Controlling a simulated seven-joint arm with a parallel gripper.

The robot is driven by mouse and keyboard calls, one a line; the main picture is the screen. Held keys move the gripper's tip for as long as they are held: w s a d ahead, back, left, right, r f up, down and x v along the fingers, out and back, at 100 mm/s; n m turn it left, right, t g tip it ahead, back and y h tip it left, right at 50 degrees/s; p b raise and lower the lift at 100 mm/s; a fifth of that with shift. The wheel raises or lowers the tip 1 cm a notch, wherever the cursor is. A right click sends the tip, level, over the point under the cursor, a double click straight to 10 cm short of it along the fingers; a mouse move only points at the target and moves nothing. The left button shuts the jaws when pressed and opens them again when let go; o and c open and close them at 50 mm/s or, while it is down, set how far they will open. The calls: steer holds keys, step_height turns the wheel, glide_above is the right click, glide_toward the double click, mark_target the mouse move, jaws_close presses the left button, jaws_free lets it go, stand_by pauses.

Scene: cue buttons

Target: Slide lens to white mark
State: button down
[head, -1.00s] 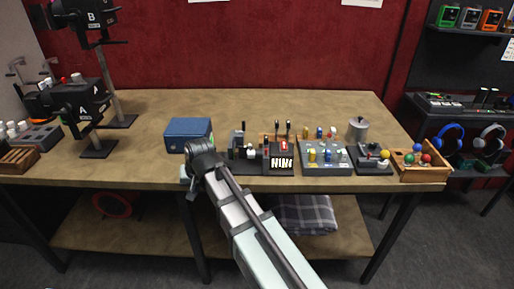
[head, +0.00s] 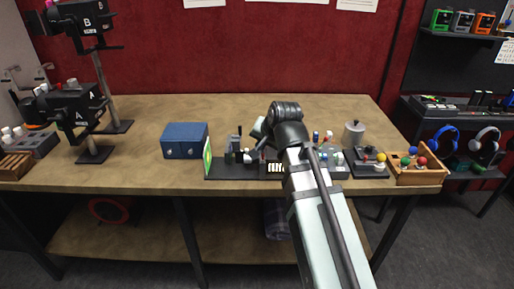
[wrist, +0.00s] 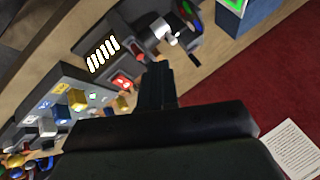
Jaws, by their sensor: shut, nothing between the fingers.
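I cannot single out a lens or a white mark for sure. In the wrist view a whitish, grey-headed part (wrist: 168,32) sits beyond my fingertips, possibly on this device. My gripper (wrist: 157,75) is shut and empty, above the row of devices. In the head view my arm hides part of that row and my fingertips are unclear.
A counter panel with white bars (wrist: 103,52) and a red button (wrist: 122,82) lies close beside my fingers. A button panel (wrist: 70,100) is further left. A blue box (head: 185,140) stands behind the row.

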mark_target(246, 155)
steer(key=shift+x, duration=4.8)
steer(key=shift+a, duration=0.1)
steer(key=shift+a, duration=1)
steer(key=shift+s+d+r, duration=0.1)
steer(key=shift+r, duration=0.05)
